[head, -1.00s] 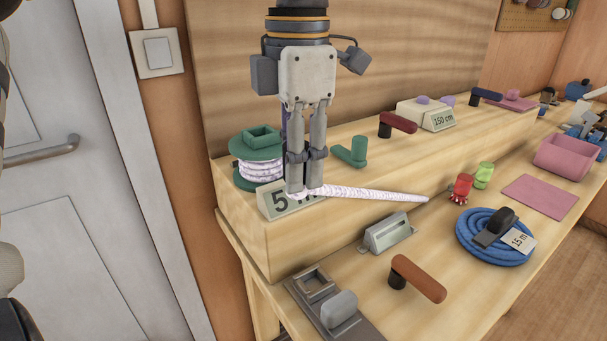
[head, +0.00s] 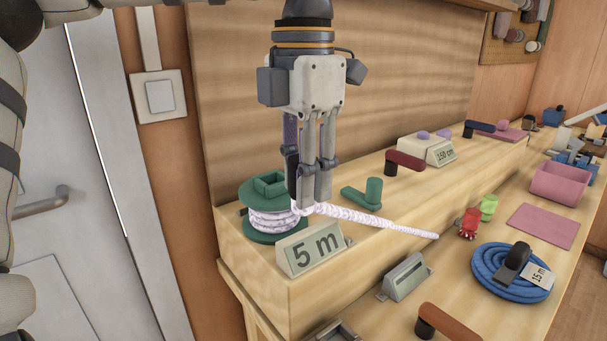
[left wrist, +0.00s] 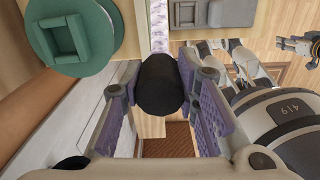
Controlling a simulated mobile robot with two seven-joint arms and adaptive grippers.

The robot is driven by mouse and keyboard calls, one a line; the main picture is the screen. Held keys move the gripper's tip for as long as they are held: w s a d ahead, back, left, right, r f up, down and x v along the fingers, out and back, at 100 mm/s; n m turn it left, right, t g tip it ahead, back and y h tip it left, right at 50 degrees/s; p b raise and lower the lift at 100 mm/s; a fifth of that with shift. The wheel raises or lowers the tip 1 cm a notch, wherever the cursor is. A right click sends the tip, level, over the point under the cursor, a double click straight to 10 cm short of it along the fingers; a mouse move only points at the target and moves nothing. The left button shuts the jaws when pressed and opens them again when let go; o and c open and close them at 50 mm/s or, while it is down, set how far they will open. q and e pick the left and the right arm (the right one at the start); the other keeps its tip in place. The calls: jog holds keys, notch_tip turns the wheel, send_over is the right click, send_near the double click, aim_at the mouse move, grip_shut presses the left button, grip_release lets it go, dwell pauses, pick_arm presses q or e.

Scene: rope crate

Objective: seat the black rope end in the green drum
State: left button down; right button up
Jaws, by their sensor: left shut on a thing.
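The green drum (head: 270,184) stands at the left end of the raised bench step, wound with white-pink rope (head: 272,222). Its square socket on top also shows in the left wrist view (left wrist: 72,38). My left gripper (head: 313,200) points down just right of the drum, apart from the socket. In the left wrist view its pads are shut on the black rope end (left wrist: 160,84). In the head view the fingers hide this end. A white rope length (head: 370,220) runs from the gripper to the right along the step. A gripper, apparently my right one, shows small in the left wrist view (left wrist: 298,46).
A "5 m" sign (head: 314,250) stands in front of the drum. A green handle (head: 362,194) and a dark red handle (head: 404,162) lie right of the gripper. A blue rope coil (head: 508,272) lies on the lower bench. A wooden panel rises behind.

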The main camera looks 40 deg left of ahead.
pick_arm(q)
jog(key=w+a, duration=0.1)
jog(key=a, duration=0.2)
jog(key=w+a, duration=0.2)
jog(key=a, duration=0.1)
jog(key=w+a, duration=0.2)
jog(key=a, duration=0.1)
jog(key=shift+w, duration=0.15)
jog(key=shift+w+a, duration=0.3)
jog(key=shift+a, duration=0.35)
dwell(1.0)
jog(key=shift+f, duration=1.4)
dwell(1.4)
jog(key=c, duration=1.2)
grip_release()
jog(key=shift+o, duration=0.2)
jog(key=shift+r, duration=0.1)
